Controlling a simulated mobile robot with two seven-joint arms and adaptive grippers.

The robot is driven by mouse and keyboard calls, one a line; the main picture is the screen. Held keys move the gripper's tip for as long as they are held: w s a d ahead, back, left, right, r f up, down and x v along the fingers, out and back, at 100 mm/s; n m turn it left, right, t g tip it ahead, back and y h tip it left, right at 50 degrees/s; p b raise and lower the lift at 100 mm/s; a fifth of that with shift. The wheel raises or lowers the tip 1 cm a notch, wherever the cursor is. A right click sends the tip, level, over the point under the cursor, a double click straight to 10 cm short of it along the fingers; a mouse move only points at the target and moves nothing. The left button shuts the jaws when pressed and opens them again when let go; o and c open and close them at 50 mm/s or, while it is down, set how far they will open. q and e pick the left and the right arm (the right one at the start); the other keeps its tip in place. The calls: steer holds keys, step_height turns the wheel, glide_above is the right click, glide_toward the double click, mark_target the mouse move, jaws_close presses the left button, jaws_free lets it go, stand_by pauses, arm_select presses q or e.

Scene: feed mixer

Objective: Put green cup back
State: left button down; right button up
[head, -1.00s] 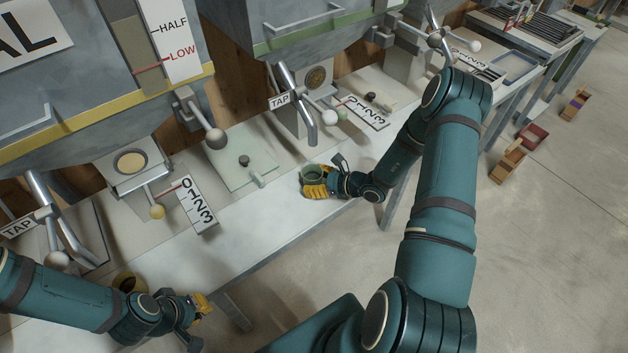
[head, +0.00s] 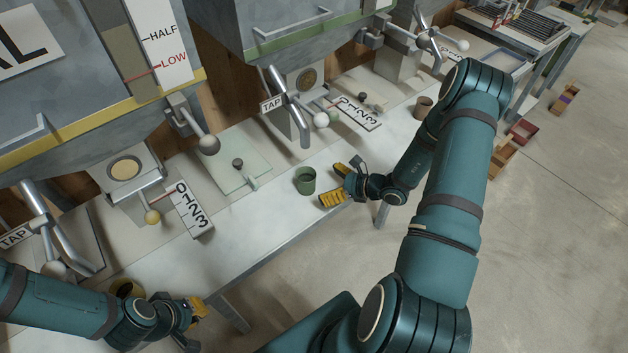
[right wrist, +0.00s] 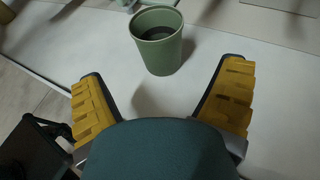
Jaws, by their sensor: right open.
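The green cup (head: 305,181) stands upright on the white bench top, with dark contents or a dark inside. It also shows in the right wrist view (right wrist: 157,52), just beyond my open fingertips. My right gripper (head: 336,184) is open and empty to the right of the cup, apart from it. Its yellow fingers show on both sides in the right wrist view (right wrist: 165,95). My left gripper (head: 196,320) is low at the left by the bench's front edge; its jaws are too unclear to judge.
A yellow cup (head: 126,288) stands partly hidden behind my left arm. A brown cup (head: 424,107) stands farther right on the bench. A pale green pad (head: 225,160) lies left of the green cup. Taps and levers with ball knobs (head: 320,119) overhang the back of the bench.

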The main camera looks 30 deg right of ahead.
steer(key=shift+v, duration=2.35)
steer(key=s+a+f+n+g+h, duration=0.1)
steer(key=s+a+f+n+g, duration=0.1)
steer(key=s+a+n+g, duration=0.6)
steer(key=s+a+f+n+g+h, duration=0.25)
steer(key=a+n+g, duration=0.25)
steer(key=a+n, duration=0.9)
steer(key=w+a+r+n+t, duration=0.2)
steer(key=a+n+t, duration=0.1)
steer(key=a+n, duration=0.2)
steer(key=shift+a+n, duration=0.3)
steer(key=shift+a, duration=0.5)
